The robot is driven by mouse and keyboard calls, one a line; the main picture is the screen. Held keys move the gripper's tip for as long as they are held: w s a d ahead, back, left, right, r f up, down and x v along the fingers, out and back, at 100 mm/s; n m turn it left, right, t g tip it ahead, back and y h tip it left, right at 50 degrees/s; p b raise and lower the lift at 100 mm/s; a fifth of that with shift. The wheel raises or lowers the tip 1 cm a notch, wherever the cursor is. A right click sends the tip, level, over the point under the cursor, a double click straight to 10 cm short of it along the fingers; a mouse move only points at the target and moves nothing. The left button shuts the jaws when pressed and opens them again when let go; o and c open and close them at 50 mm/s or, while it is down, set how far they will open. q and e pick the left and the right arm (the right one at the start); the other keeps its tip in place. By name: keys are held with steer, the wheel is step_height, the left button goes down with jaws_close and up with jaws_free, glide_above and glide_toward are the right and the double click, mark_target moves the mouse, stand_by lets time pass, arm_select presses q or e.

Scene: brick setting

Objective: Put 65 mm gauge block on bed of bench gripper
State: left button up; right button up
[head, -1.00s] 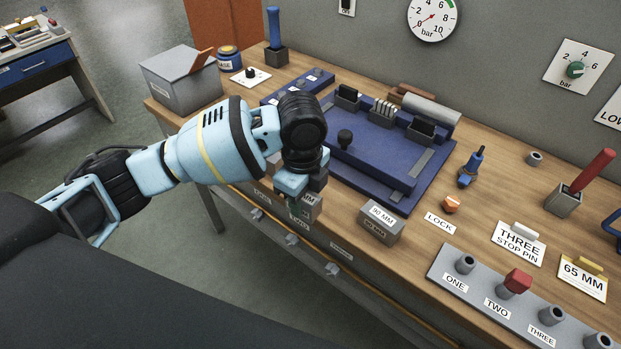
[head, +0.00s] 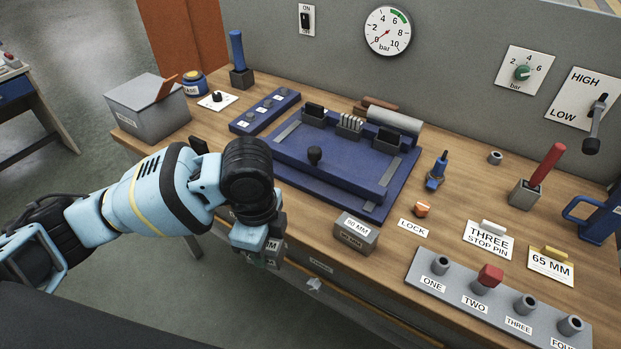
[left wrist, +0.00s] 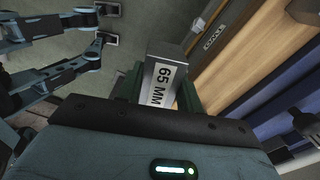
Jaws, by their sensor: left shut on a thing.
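The 65 mm gauge block is a grey bar with a white "65 MM" label (left wrist: 162,82) in the left wrist view. My left gripper (head: 260,246) is shut on it, at the front edge of the bench. In the head view only part of the block (head: 276,252) shows beneath the fingers. The bench gripper is a blue fixture in the middle of the bench, to the upper right of my left gripper. Its flat blue bed (head: 345,170) carries a black knob and dark jaws and has no block on it. My right gripper is not seen.
A grey 80 mm block (head: 356,234) stands near the front edge, right of my left gripper. A grey box (head: 150,112) stands back left.

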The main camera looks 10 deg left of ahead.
arm_select(q)
steer(key=n, duration=0.2)
steer(key=a+n, duration=0.1)
steer(key=n, duration=0.1)
steer(key=a+r+n, duration=0.1)
steer(key=n, duration=0.1)
steer(key=shift+r, duration=0.1)
steer(key=n, duration=0.1)
steer(key=a+n, duration=0.1)
steer(key=n, duration=0.1)
steer(key=shift+s+r+n, duration=0.1)
steer(key=shift+r+n, duration=0.2)
steer(key=shift+r, duration=0.05)
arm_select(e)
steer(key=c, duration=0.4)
arm_select(q)
steer(key=a+n, duration=0.1)
steer(key=n, duration=0.2)
steer(key=r+n, duration=0.1)
steer(key=n, duration=0.2)
steer(key=a+n, duration=0.1)
steer(key=n, duration=0.2)
steer(key=shift+s+a+r, duration=0.25)
steer(key=shift+a+r, duration=0.1)
